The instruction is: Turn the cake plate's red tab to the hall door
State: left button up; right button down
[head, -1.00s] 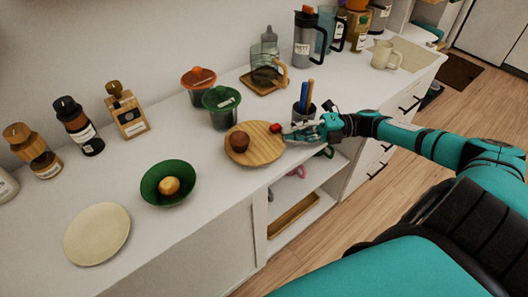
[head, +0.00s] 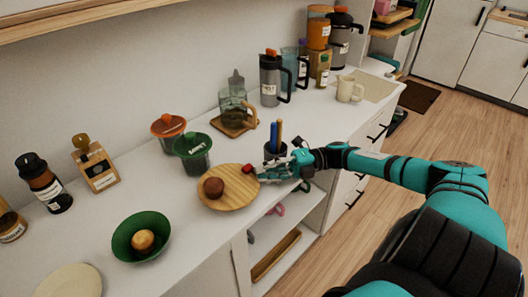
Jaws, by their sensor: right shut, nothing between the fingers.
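The cake plate is a round wooden board (head: 234,200) on the white counter, with a dark brown cake (head: 213,187) on its left part. Its red tab (head: 247,169) is at the far right part of the rim. My right gripper (head: 264,174) is shut beside the tab, low at the plate's right edge. Nothing shows between its fingers. I cannot tell whether it touches the tab or rim. My left gripper is not in view. I cannot make out a hall door.
A pen cup (head: 275,151) stands close behind my right gripper. A green-lidded jar (head: 193,154) stands behind the plate, and a green bowl (head: 128,252) with a bun is at front left. The counter (head: 215,275) drops off just in front of the plate.

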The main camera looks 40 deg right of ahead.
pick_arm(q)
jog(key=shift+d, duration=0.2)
pick_arm(e)
jog(key=v, duration=1.2)
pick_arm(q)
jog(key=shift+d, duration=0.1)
